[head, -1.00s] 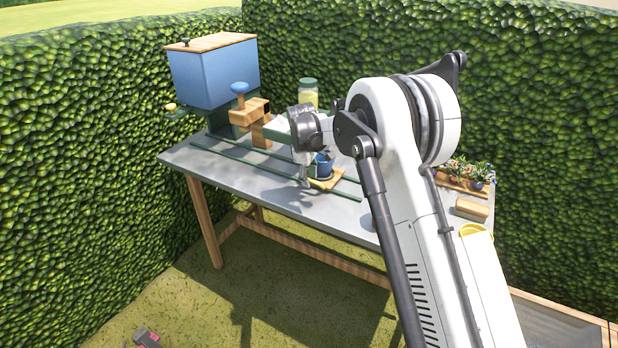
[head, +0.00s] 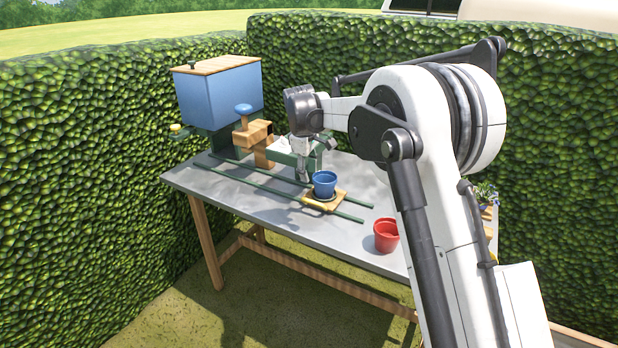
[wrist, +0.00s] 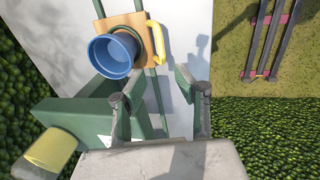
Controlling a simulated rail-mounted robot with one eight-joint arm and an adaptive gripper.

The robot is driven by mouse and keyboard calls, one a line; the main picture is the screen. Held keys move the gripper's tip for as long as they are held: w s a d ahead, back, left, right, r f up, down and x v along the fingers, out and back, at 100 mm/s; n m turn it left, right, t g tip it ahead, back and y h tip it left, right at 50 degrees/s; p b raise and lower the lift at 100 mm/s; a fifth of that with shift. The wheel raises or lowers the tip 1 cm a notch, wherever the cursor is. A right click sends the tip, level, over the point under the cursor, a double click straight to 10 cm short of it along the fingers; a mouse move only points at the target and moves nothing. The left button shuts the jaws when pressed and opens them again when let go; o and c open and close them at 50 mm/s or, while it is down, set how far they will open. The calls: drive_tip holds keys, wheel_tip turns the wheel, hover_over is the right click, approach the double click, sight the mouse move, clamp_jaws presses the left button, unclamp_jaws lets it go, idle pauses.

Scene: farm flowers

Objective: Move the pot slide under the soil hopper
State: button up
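The pot slide (head: 339,199) is a small wooden plate on two green rails, with a blue pot (head: 325,184) upright on it. In the wrist view the slide (wrist: 146,34) shows a curved yellow handle (wrist: 156,42) beside the blue pot (wrist: 110,57). The soil hopper (head: 216,92) is a blue box with a wooden lid, at the far left end of the rails, well apart from the slide. My gripper (head: 303,177) hangs just left of and behind the pot. In the wrist view its fingers (wrist: 163,110) are spread with nothing between them, apart from the handle.
A wooden block with a blue knob (head: 243,109) stands by the hopper. A green structure (head: 290,158) is close behind my gripper. A red pot (head: 386,235) stands at the table's front right. The grey tabletop (head: 250,212) is clear in front of the rails. Hedges stand behind.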

sight(325, 207)
drive_tip(key=shift+c, duration=0.5)
